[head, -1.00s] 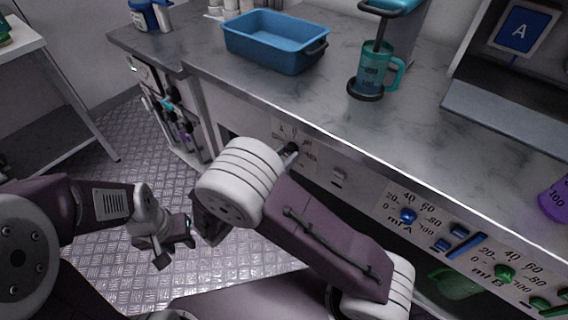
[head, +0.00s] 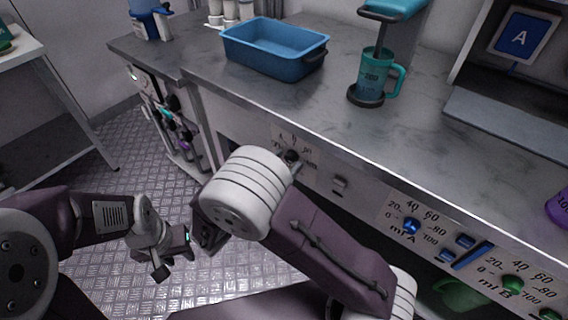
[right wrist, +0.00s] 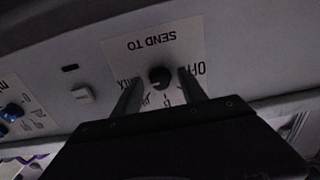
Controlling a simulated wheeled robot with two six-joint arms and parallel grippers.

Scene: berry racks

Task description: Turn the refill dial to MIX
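A small black round dial (right wrist: 160,77) sits on a white label that reads SEND TO, upside down in the right wrist view. OFF is to its right, MIX to its left, and smaller marks lie between them, partly hidden. I cannot tell clearly which mark the dial points at. My right gripper (right wrist: 159,75) is open, one finger on each side of the dial, with visible gaps. In the head view the dial's label (head: 279,141) on the counter front is partly hidden by my right arm. My left gripper (head: 174,252) hangs over the floor, away from the panel.
A small pale switch (head: 339,183) is beside the dial's label. Blue dial A (head: 411,226) and green dial B (head: 512,284) are further right. On the counter stand a blue bin (head: 262,62) and a teal jug (head: 372,82). The left floor is open.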

